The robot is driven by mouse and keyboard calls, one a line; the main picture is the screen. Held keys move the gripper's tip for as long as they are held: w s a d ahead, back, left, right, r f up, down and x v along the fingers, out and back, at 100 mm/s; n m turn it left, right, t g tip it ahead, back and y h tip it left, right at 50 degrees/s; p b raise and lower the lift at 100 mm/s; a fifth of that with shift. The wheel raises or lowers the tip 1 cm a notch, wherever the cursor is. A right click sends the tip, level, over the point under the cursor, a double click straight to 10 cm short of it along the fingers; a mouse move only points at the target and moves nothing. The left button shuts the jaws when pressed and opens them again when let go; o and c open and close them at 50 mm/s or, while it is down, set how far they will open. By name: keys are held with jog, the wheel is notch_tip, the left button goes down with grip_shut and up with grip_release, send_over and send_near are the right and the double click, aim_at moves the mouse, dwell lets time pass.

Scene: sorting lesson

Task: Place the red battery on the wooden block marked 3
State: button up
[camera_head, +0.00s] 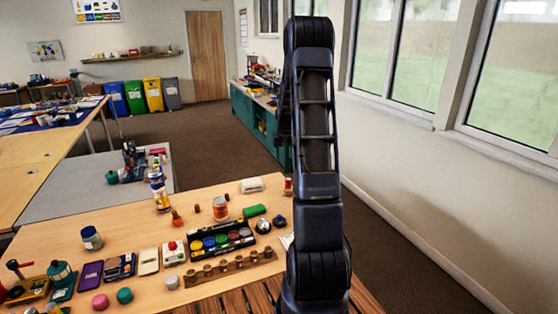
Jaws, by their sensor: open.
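A small upright red item (288,186) stands at the table's far right edge, beside my arm. It could be the red battery, but it is too small to be sure. No marking 3 is readable on any block. A long wooden strip (230,268) with several round pegs or holes lies at the front of the table (130,222), and I cannot tell if it bears numbers. My arm rises in front of the table's right side and hides part of it. My gripper does not show; the folded arm may hide it.
A black tray (222,240) holds several coloured round pieces. An orange-labelled can (220,208), a yellow-and-blue bottle (159,188), a green block (254,211) and a jar (91,238) stand around it. Cards and devices crowd the front left. The table's left middle is fairly clear.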

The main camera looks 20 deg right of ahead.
jog(key=s+a+r+n+t, duration=0.1)
jog(key=s+a+r, duration=0.6)
jog(key=s+r, duration=0.3)
jog(key=s+a+r, duration=0.7)
jog(key=s+r, duration=0.2)
jog(key=s+a+r+t, duration=0.1)
jog(key=s+a, duration=0.2)
jog(key=s, duration=0.8)
jog(key=s+a+r, duration=0.1)
jog(key=s+a, duration=0.3)
jog(key=s, duration=0.8)
jog(key=shift+s+a+r+n+t, duration=0.2)
jog(key=shift+n+t, duration=0.2)
